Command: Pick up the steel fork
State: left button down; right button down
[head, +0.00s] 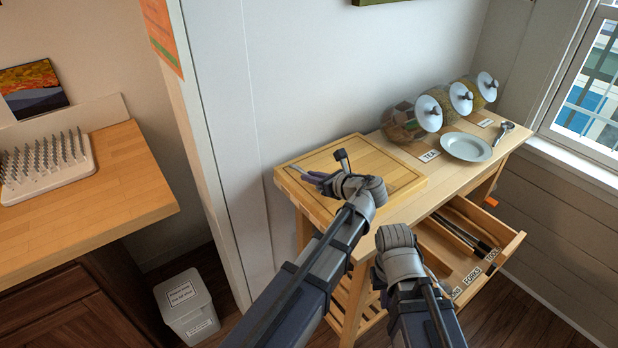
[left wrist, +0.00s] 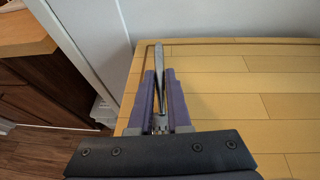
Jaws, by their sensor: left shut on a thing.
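My left gripper (head: 325,183) is over the wooden board (head: 390,165) on top of the wooden cart. In the left wrist view its two purple fingers (left wrist: 162,100) are closed on a slim shiny metal piece, which I take to be the steel fork (left wrist: 163,62). It points away from the gripper, above the board's far left corner. Its tines cannot be made out. My right arm ends in front of the cart, by the open drawer (head: 511,240); its gripper fingers are hidden behind the wrist.
The drawer has divided compartments, with labels reading FORKS (head: 472,274) and TOOLS (head: 492,255), and long dark-handled items. A white plate (head: 466,147), a spoon-like utensil (head: 504,131) and several jars (head: 405,120) stand on the cart's right part. A bin (head: 187,307) stands at left.

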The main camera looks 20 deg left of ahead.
pick_arm(q)
jog(key=shift+r, duration=0.15)
notch_tip(320, 180, up, 10)
jog(key=p, duration=1)
jog(key=c, duration=1.4)
grip_release()
grip_shut()
jog(key=shift+d, duration=0.1)
